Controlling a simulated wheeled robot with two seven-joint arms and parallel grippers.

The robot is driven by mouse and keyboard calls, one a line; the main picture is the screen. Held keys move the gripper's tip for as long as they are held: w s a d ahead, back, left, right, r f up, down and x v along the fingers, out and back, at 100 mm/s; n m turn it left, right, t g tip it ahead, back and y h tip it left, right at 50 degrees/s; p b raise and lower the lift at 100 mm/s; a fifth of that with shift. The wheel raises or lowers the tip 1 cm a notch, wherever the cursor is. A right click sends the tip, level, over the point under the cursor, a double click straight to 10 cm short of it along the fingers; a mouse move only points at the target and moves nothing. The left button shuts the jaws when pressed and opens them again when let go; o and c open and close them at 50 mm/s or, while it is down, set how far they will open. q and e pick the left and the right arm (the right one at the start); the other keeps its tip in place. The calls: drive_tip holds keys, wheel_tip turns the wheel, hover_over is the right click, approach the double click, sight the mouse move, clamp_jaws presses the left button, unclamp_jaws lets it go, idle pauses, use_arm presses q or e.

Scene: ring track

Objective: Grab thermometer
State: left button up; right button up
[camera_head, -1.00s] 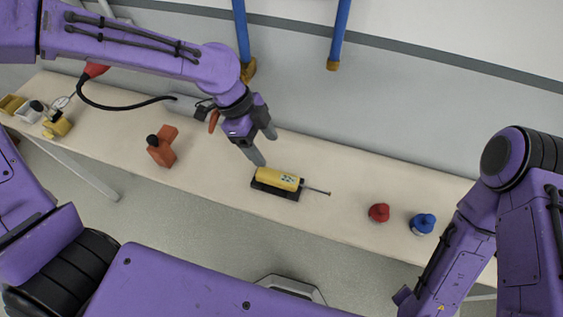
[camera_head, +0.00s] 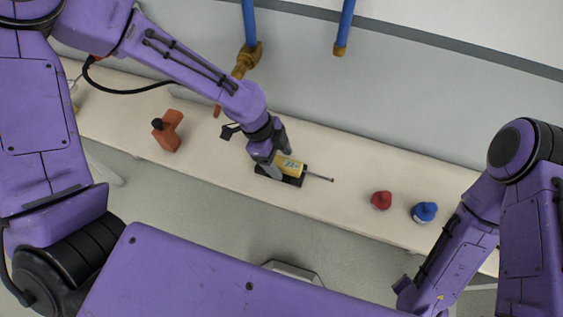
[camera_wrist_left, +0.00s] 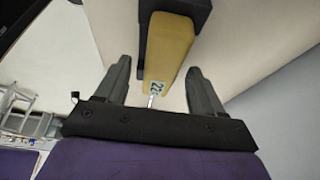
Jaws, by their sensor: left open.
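The thermometer (camera_head: 291,167) is yellow with a small display and a thin metal probe that points right. It lies in a black holder (camera_head: 297,180) on the bench. My left gripper (camera_head: 272,163) is over the thermometer's left part and hides some of it in the head view. In the left wrist view the yellow body (camera_wrist_left: 168,47) sits between the two open fingers (camera_wrist_left: 160,85), with a gap on each side. The black holder is at the top of that view. My right arm shows at the right of the head view, but its fingers are not clearly visible.
The bench (camera_head: 345,168) is long and pale. An orange tool (camera_head: 168,131) lies left of the thermometer. A red knob (camera_head: 381,200) and a blue knob (camera_head: 425,212) stand to the right. Blue pipes (camera_head: 250,22) with brass ends hang behind the bench.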

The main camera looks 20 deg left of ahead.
use_arm(q)
drive_tip(key=shift+f, duration=0.25)
drive_tip(key=shift+c, duration=0.3)
drive_tip(key=c, duration=1.1)
drive_tip(key=shift+o, duration=0.2)
drive_tip(key=shift+r, duration=0.1)
